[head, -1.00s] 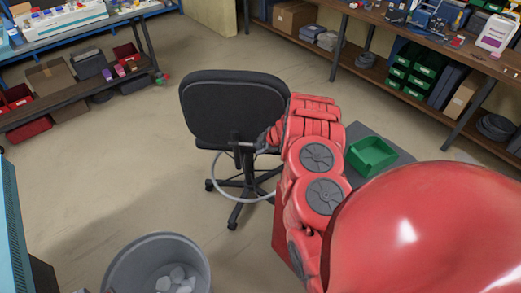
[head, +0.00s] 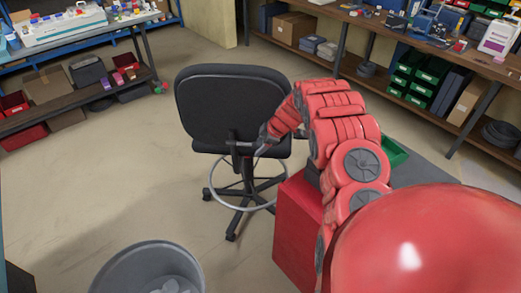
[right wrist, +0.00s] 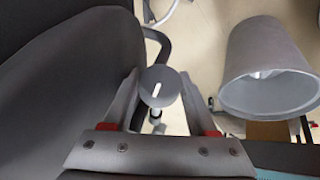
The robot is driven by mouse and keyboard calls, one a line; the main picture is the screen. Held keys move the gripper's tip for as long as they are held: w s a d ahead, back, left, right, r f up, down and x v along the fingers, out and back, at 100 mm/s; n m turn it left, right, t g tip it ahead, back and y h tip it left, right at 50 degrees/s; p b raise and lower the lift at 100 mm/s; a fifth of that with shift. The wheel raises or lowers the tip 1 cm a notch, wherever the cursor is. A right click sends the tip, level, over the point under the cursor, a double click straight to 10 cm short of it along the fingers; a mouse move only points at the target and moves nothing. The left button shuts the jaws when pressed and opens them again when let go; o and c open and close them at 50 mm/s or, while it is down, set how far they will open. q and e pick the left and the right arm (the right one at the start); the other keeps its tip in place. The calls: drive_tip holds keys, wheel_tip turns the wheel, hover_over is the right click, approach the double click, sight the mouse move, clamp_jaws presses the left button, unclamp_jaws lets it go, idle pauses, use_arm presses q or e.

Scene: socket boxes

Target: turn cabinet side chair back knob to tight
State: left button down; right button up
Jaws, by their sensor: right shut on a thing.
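The black office chair (head: 228,102) stands beside the red cabinet (head: 298,228), its backrest turned toward me. My right gripper (head: 259,146) is at the rear of the chair back, low on its right side. In the right wrist view the chair back fills the left. There the chair back knob (right wrist: 161,86), a grey round knob with a white mark line, sits between the two fingers of my right gripper (right wrist: 160,98), which is shut on it. In the head view the knob is too small and too covered to make out. My left gripper is not in view.
A grey waste bin (head: 148,262) stands on the floor at the front. A green tray (head: 394,153) lies on the cabinet's grey top, partly behind my right arm. A loaded workbench (head: 450,42) runs along the back right. The floor left of the chair is clear.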

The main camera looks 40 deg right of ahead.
idle(0.4)
drive_tip(key=o, duration=1.4)
drive_tip(key=shift+c, duration=0.2)
drive_tip(key=shift+r, duration=0.1)
